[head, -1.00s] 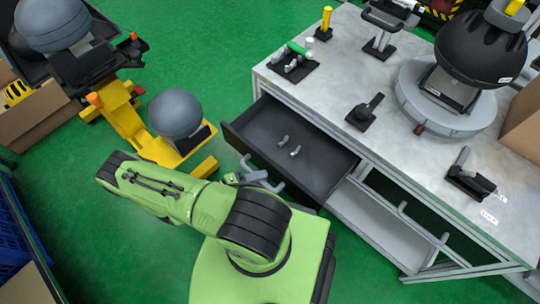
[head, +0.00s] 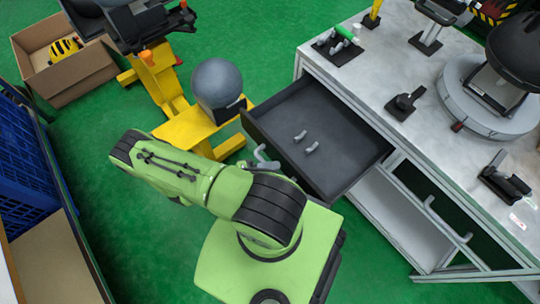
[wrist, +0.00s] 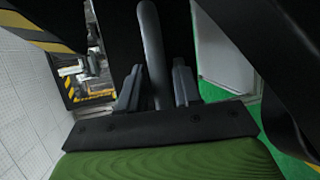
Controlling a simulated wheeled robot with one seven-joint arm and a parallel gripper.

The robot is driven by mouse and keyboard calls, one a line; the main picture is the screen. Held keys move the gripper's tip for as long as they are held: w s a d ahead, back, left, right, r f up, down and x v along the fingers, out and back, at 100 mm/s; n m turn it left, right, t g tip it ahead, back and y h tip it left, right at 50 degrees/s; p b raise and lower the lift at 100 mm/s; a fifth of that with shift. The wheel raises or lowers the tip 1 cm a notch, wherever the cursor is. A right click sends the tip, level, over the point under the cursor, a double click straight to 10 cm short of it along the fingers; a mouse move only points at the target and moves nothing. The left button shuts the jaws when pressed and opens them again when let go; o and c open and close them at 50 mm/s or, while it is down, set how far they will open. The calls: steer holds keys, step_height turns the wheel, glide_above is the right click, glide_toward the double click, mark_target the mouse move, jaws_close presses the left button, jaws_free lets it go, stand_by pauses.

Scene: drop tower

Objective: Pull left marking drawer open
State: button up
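The left marking drawer (head: 345,179), dark grey, stands well out from the workbench (head: 350,80) in the head view. Two small light-grey curved pieces show inside it. My gripper (head: 262,160) is at the drawer's front, at its grey handle (head: 270,166), partly hidden by my green arm. In the wrist view the handle (wrist: 152,45) runs as a grey bar between the two fingers of my gripper (wrist: 157,88).
Another handle (head: 445,222) juts from the bench's right part. A yellow stand with a grey sphere (head: 218,83) is close left of the drawer. A cardboard box (head: 70,70) and blue crates (head: 25,160) stand at the left. Green floor is clear at the lower right.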

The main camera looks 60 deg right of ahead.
steer(key=shift+o, duration=0.6)
steer(key=v, duration=1.5)
steer(key=shift+w+a, duration=0.25)
steer(key=shift+w, duration=0.05)
